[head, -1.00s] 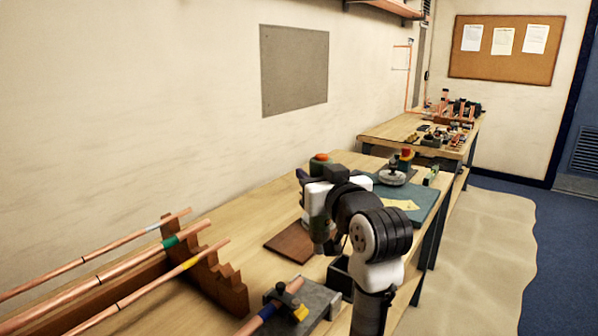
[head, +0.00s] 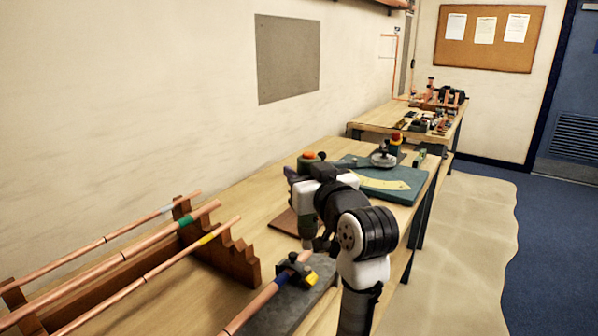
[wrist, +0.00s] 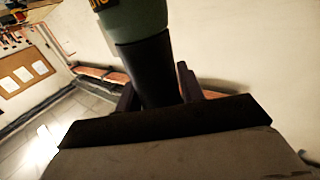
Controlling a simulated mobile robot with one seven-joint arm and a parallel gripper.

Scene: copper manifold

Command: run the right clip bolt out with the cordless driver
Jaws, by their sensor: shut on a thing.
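The cordless driver (wrist: 130,20) shows in the wrist view as a green body with yellow lettering and a black grip. My gripper (wrist: 155,88) is shut around that black grip, with a dark finger on each side. The right clip bolt is too small to make out.
Copper pipes (head: 125,255) lie on a notched wooden rack at the left. A pipe clamp on a grey block (head: 298,272) sits near my arm. Open floor (head: 470,225) lies right of the benches.

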